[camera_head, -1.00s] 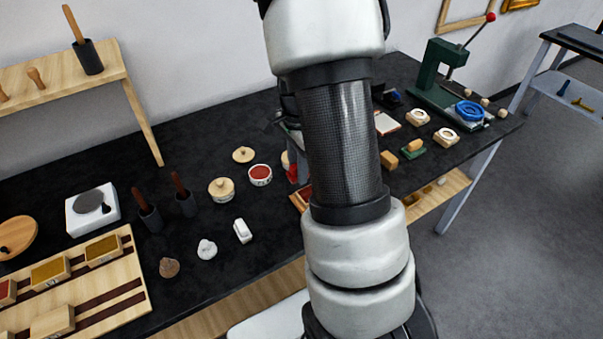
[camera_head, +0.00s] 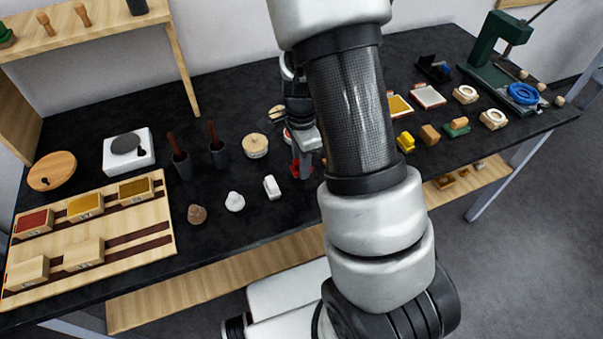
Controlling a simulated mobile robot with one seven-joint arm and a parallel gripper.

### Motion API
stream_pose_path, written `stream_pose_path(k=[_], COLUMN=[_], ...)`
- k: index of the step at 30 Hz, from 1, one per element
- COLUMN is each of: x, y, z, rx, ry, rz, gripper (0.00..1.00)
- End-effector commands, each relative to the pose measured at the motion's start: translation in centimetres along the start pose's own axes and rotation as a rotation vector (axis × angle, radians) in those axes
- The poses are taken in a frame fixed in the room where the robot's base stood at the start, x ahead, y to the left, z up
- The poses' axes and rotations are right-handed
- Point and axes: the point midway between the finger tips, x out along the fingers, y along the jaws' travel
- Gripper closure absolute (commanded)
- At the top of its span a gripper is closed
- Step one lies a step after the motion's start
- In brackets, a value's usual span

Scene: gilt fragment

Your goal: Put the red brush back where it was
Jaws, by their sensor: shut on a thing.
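My gripper (camera_head: 303,152) points down over the black table, left of my forearm. It is shut on the red brush (camera_head: 296,169), a small red block that shows at the fingertips, low over or on the table. I cannot tell whether it touches the tabletop. Part of the brush is hidden by the fingers. A yellow brush (camera_head: 405,142), a tan block (camera_head: 430,135) and a green-based brush (camera_head: 457,127) stand in a row to the right of my forearm.
A white block (camera_head: 272,187), a white lump (camera_head: 235,202) and a lidded pot (camera_head: 255,146) are left of my gripper. A yellow tray (camera_head: 399,106) and a pale red-edged tray (camera_head: 428,96) lie behind the brushes. A green press (camera_head: 493,62) stands at far right.

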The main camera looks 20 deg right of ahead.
Motion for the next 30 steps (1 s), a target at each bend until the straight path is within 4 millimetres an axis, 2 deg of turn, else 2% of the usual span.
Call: stream_pose_path(k=[9, 20, 21, 24, 30], x=[3.7, 4.2, 4.1, 4.1, 4.1], y=[0.1, 0.0, 0.0, 0.0, 0.0], z=[0.0, 0.0, 0.0, 0.0, 0.0], rx=[0.0, -0.001, -0.001, -0.001, -0.001], ry=[0.0, 0.0, 0.0, 0.0, 0.0], rz=[0.002, 0.0, 0.0, 0.0, 0.0], gripper=[0.97, 0.97, 0.72, 0.57, 0.57])
